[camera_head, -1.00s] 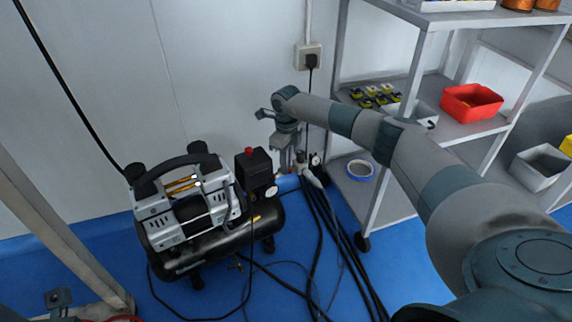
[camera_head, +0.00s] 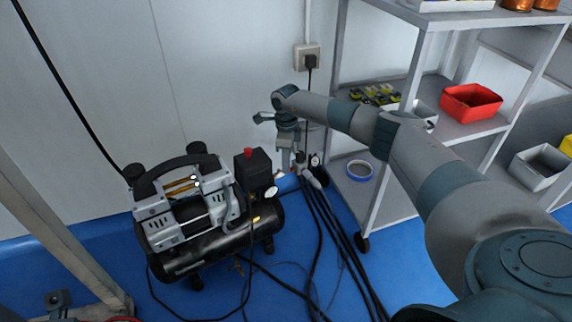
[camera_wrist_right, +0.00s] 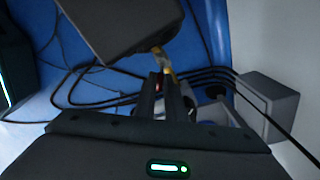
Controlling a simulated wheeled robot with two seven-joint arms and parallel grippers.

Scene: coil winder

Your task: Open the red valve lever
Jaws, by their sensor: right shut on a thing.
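My right gripper (camera_head: 284,171) points down between the compressor and the shelf rack, close to the wall. In the right wrist view its two dark fingers (camera_wrist_right: 160,80) are close together, shut on a small part. A small red bit, which I take for the red valve lever (camera_wrist_right: 157,88), shows between the fingers; most of it is hidden. A yellow brass-like fitting (camera_wrist_right: 163,55) lies just beyond the fingertips. In the head view I cannot make out the lever. My left gripper is not in view.
The air compressor (camera_head: 200,212) with its black switch box (camera_head: 253,169) stands left of the gripper. Black hoses (camera_head: 335,230) run along the blue floor. The shelf rack (camera_head: 395,130) with a red bin (camera_head: 470,102) stands right. A wall socket (camera_head: 306,56) is above.

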